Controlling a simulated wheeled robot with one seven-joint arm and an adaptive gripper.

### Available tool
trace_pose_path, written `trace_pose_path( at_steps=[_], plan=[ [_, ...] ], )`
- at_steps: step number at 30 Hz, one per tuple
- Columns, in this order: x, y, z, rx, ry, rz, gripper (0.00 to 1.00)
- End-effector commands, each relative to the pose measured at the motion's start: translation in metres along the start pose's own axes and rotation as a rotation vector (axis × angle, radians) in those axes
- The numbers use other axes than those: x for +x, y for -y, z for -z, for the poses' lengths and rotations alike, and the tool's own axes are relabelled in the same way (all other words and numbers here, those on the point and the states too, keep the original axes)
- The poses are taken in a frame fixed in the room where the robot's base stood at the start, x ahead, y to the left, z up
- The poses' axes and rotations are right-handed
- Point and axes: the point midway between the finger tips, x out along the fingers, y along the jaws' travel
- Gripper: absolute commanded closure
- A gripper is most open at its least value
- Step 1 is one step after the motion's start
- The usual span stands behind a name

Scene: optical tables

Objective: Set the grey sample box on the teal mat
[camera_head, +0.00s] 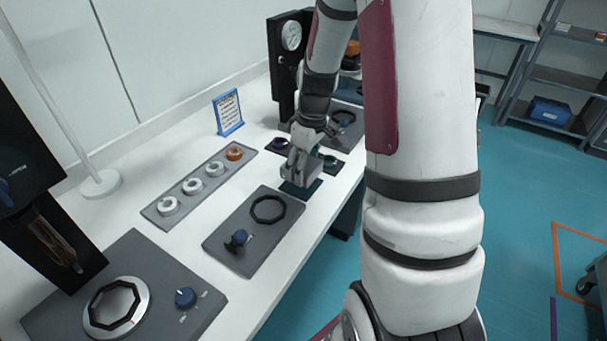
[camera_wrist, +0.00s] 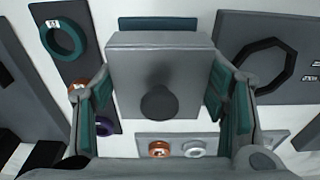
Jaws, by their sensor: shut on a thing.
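The grey sample box (camera_wrist: 155,55) with a dark round knob sits between my gripper's fingers in the wrist view. My gripper (camera_wrist: 160,88) is shut on it, with a teal-padded finger on each side. In the head view my gripper (camera_head: 301,168) points down, with the box (camera_head: 297,180) partly hidden by the fingers. The teal mat (camera_head: 301,190) lies on the white table right under the box. In the wrist view a strip of the mat (camera_wrist: 157,23) shows past the box's far edge; the box hides the rest. I cannot tell whether the box touches the mat.
A grey tray (camera_head: 183,218) with white rings and an orange ring lies left of the mat. A grey plate (camera_head: 225,255) with a black octagonal ring and a blue knob lies nearer. A purple ring (camera_head: 281,143) and a teal ring (camera_head: 330,160) lie close by. A blue-framed sign (camera_head: 228,112) stands behind.

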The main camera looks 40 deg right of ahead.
Motion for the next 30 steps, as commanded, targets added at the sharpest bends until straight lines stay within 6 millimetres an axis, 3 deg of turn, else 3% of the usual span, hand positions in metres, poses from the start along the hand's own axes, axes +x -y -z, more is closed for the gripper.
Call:
trace_pose_path(
  at_steps=[5, 12, 23, 24, 27, 30],
  plan=[
    [0.006, -0.003, 0.004, 0.0, 0.001, 0.001, 0.76],
    [0.034, -0.003, 0.0, 0.0, 0.001, 0.0, 0.76],
    [0.039, -0.003, -0.001, 0.0, 0.0, -0.001, 0.76],
    [0.039, -0.003, -0.001, 0.0, 0.0, 0.0, 0.31],
    [0.039, -0.003, -0.001, 0.0, 0.0, 0.0, 0.14],
    [0.039, -0.003, -0.001, 0.0, 0.0, 0.0, 0.14]
  ],
)
